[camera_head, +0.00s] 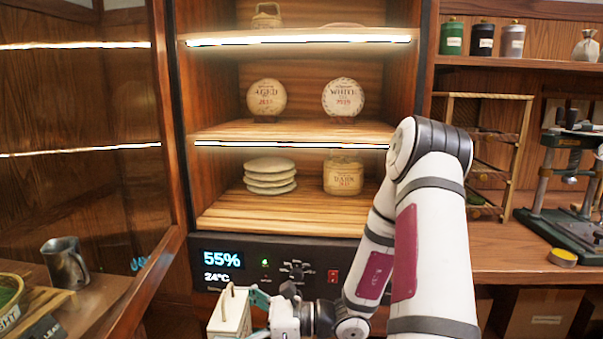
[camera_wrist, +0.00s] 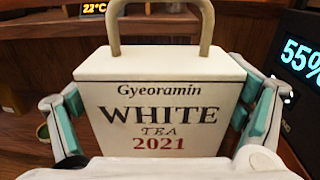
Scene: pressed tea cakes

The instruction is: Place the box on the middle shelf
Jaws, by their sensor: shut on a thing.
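The box (camera_head: 230,312) is cream-coloured with a loop handle on top. In the wrist view the box (camera_wrist: 160,115) fills the middle and reads "Gyeoramin WHITE TEA 2021". My gripper (camera_head: 262,303) is shut on it, with a teal-padded finger on each side of the box in the wrist view. The box is upright, in front of the cabinet and below its control panel. The middle shelf (camera_head: 290,130) holds two round tea cakes on stands, the "AGED" cake (camera_head: 266,97) at left and the "WHITE" cake (camera_head: 343,97) at right.
The bottom shelf (camera_head: 290,213) holds stacked cakes (camera_head: 270,175) and a "DARK" box (camera_head: 343,175). The glass door (camera_head: 165,150) stands open at left. A metal mug (camera_head: 65,262) stands at left, a press (camera_head: 570,190) at right. My arm covers the cabinet's lower right.

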